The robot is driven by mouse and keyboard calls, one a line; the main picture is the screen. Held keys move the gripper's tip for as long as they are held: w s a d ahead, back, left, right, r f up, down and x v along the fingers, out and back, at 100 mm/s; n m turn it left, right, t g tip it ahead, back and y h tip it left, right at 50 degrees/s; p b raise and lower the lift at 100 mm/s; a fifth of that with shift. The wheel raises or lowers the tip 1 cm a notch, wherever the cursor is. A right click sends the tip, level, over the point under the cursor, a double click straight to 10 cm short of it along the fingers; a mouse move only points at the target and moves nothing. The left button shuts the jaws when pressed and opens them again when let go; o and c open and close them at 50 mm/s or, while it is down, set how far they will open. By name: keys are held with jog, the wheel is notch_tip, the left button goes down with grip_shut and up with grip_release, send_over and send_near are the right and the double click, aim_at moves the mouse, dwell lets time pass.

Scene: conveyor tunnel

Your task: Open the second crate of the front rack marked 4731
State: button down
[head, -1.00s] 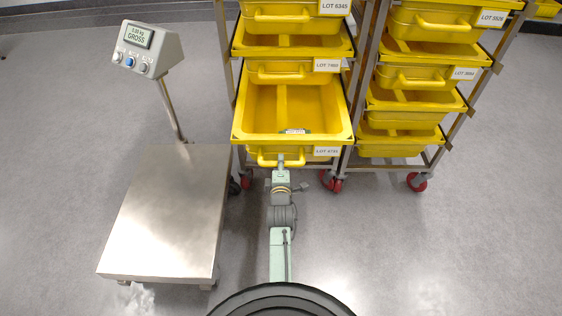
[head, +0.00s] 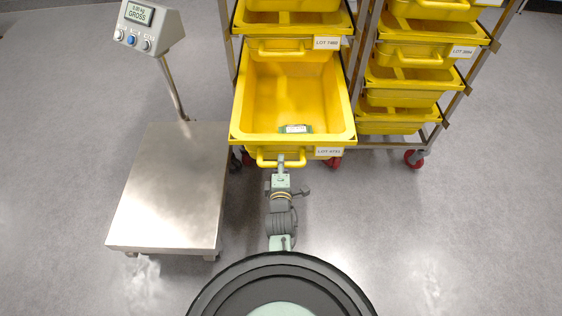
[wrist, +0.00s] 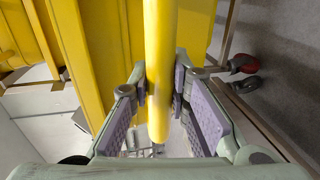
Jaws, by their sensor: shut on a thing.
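The yellow crate labelled LOT 4731 (head: 240,133) is pulled well out of the front rack (head: 234,50) toward me, its inside open to view. A small green item with a white label (head: 296,129) lies in it near the front wall. My gripper (head: 281,162) is shut on the crate's front handle (head: 264,160). In the wrist view the yellow handle (wrist: 160,60) runs between the purple pads of my gripper (wrist: 163,95). The rear end of the crate is hidden under the crate above, labelled LOT 7460 (head: 280,50).
A floor scale with a steel platform (head: 170,190) and display (head: 140,14) stands close on the left. A second rack of yellow crates (head: 400,95) stands to the right. Red castors (head: 414,159) stick out at floor level. The floor at right is clear.

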jog(key=c, duration=1.5)
grip_release()
jog(key=shift+r, duration=0.1)
